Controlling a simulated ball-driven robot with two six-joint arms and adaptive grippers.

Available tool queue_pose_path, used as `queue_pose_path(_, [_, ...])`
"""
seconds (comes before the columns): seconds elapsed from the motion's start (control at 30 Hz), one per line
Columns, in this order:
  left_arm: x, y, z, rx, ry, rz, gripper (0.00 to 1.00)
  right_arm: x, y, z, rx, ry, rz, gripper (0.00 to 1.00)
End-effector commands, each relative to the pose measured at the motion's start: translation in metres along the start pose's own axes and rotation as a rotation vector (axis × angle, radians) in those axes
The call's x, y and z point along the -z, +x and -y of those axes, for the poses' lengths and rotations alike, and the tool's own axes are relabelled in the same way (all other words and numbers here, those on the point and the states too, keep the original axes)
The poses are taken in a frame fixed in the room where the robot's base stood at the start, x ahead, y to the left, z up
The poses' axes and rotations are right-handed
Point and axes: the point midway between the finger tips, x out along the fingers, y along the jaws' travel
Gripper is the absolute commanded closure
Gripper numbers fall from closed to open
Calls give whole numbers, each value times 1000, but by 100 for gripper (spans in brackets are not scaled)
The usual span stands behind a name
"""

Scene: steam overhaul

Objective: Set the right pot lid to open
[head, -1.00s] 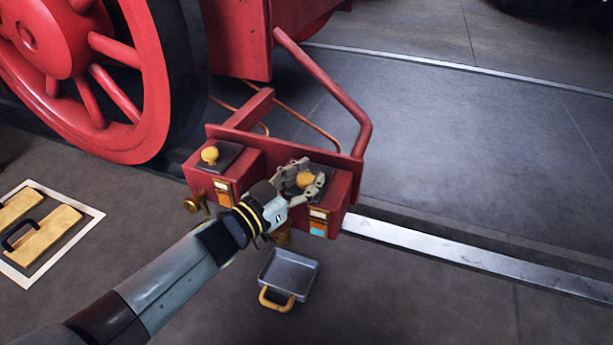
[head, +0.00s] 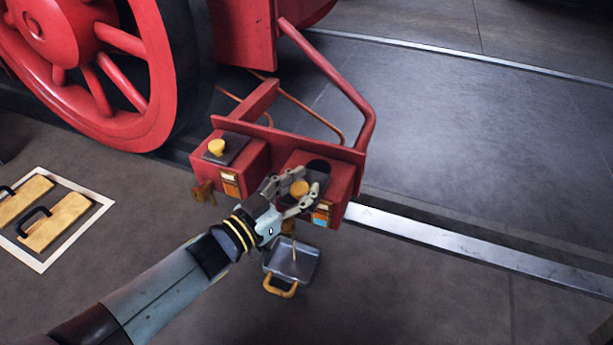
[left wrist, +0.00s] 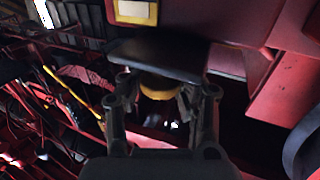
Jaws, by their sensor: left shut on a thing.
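The right pot lid (head: 312,178) is a dark plate with a yellow knob (head: 299,188) on top of the right red box (head: 342,182). A dark round opening (head: 318,165) shows at the far side of the lid, so the lid stands partly off it. My left gripper (head: 304,187) is shut on the knob, with a finger on each side. In the left wrist view, the dark lid (left wrist: 155,58) and yellow knob (left wrist: 158,90) lie between the fingers. My right gripper is not in view.
The left red box (head: 240,155) has a similar lid with a yellow knob (head: 216,147). A grey tray (head: 308,262) with a yellow handle lies below on the floor. A red bent bar (head: 335,75) rises behind the boxes. Yellow blocks (head: 60,228) lie at left.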

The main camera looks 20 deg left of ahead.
Motion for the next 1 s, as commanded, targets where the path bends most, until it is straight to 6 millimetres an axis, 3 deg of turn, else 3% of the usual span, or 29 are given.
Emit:
queue_pose_path(0.4, [-4, -9, -2, -3, -2, 7, 100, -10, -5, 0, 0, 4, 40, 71])
queue_pose_path(0.43, [-4, -9, -2, -3, -2, 7, 65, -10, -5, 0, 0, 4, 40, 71])
queue_pose_path(0.6, [-3, -8, -2, -3, -2, 4, 43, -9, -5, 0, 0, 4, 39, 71])
queue_pose_path(0.87, [-2, -7, -2, -3, -1, 3, 43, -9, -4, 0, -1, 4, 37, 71])
queue_pose_path(1.0, [-3, -18, -2, -2, -1, 5, 43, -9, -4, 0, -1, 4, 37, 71])
